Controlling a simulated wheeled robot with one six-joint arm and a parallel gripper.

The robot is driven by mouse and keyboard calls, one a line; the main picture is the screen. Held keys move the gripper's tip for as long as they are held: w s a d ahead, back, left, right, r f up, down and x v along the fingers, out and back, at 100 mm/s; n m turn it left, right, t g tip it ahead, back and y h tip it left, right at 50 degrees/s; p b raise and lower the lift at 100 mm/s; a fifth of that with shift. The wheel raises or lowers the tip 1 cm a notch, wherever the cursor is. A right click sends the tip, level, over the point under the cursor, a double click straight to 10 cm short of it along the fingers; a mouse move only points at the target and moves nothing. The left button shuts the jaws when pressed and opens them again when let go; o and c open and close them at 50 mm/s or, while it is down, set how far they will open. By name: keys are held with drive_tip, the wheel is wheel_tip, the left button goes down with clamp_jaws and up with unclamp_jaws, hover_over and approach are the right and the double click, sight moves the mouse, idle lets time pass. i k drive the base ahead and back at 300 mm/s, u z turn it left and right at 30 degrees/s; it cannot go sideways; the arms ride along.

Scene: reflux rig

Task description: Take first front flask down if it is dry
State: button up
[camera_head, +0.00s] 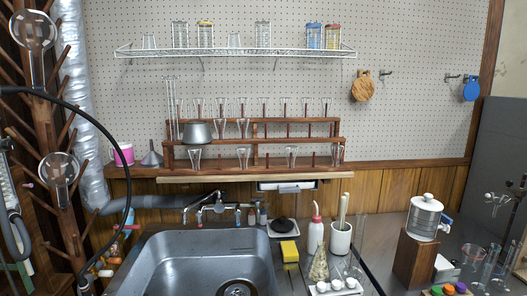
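Two clear round-bottom flasks hang neck down on a dark wooden peg rack (73,240) at the left edge. The upper flask (35,32) is near the top left corner. My gripper is not in view.
A black hose (118,150) curves in front of the peg rack. A foil duct (75,120) runs beside it. Inverted glasses stand on a tiered wooden rack (285,150) behind the steel sink (180,258). Bottles and glassware crowd the counter right of the sink.

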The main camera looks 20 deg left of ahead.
sight(243, 152)
drive_tip(key=u, duration=0.2)
drive_tip(key=i, duration=0.75)
drive_tip(key=u, duration=0.95)
drive_tip(key=i, duration=0.6)
drive_tip(key=u, duration=0.55)
